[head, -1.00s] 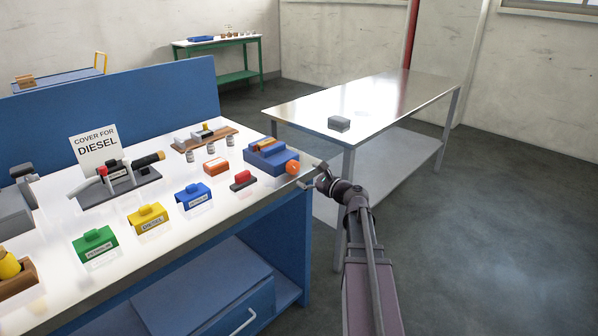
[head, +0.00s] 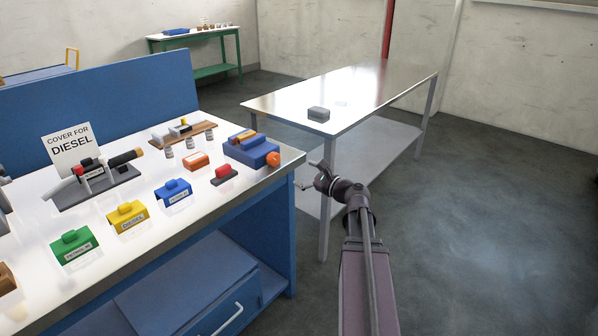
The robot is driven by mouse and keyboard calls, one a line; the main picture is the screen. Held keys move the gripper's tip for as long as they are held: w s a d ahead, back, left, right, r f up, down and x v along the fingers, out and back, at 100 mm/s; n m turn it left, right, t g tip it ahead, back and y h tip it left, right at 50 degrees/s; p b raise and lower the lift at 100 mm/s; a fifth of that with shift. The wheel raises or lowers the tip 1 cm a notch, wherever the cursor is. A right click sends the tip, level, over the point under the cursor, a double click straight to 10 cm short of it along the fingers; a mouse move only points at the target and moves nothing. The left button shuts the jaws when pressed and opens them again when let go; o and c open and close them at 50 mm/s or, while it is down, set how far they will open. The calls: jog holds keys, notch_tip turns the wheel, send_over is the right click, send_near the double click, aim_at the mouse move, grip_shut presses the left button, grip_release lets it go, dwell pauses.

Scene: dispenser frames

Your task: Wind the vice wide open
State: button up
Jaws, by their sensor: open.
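The vice (head: 251,150) is a blue block at the right end of the white bench top. An orange knob (head: 273,159) is on its near right end, and coloured strips show along its top. How far its jaws stand apart is too small to tell. My gripper (head: 309,176) is open and empty, just right of the knob and past the bench's edge in the picture. It appears apart from the knob.
Blue (head: 173,191), yellow (head: 127,217) and green (head: 76,247) labelled covers stand along the bench front. A red-topped block (head: 224,175) sits near the vice. A metal table (head: 360,90) with a grey block (head: 318,114) stands behind my arm. Floor at right is clear.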

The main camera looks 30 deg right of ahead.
aim_at(276, 160)
jog(key=m, duration=0.5)
jog(key=shift+s+d, duration=0.2)
jog(key=shift+s, duration=0.2)
jog(key=shift+w, duration=0.1)
jog(key=x, duration=1.3)
jog(key=shift+w+a, duration=0.15)
jog(key=shift+w, duration=0.15)
jog(key=c, duration=1.1)
